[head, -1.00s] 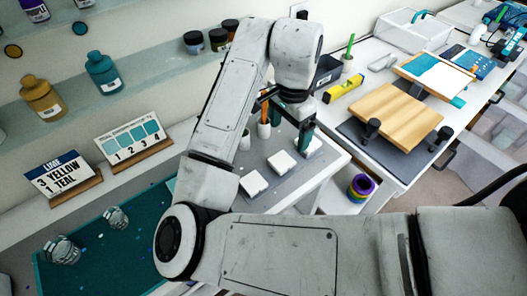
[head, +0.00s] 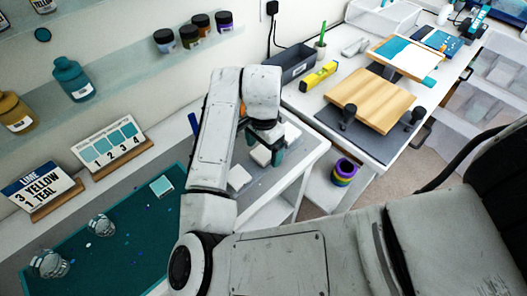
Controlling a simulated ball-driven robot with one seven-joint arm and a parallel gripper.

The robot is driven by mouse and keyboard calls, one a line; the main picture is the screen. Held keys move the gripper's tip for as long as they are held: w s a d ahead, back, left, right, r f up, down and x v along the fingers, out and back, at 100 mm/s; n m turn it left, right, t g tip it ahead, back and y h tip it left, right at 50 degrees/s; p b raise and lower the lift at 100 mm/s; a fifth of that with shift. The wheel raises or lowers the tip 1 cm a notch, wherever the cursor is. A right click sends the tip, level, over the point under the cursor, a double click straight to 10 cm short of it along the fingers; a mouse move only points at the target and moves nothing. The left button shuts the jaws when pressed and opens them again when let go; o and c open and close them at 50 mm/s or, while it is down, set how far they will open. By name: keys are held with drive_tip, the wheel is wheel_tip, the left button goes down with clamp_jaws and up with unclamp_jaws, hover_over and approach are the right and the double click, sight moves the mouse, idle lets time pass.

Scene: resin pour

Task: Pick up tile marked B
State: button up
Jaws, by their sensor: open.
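Several white square tiles lie in a row on a grey mat in the middle of the head view: a near tile (head: 240,177), a middle tile (head: 261,154) and a far tile (head: 291,131). No letter can be read on any of them, so I cannot tell which is B. My gripper (head: 267,150) is open and points down at the middle tile, with a dark teal finger at that tile's right side. My arm hides part of the mat, and I cannot tell whether the finger touches the tile.
A teal mat (head: 110,250) at lower left holds two clear cups (head: 48,264) and a pale teal tile (head: 162,186). Sign cards (head: 110,145) stand behind it. A wooden board (head: 370,101) and a yellow level (head: 319,75) lie on the right bench. Tape rolls (head: 345,171) sit below.

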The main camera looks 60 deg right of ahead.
drive_tip(key=shift+f, duration=0.25)
drive_tip(key=shift+c, duration=0.4)
drive_tip(key=c, duration=1.1)
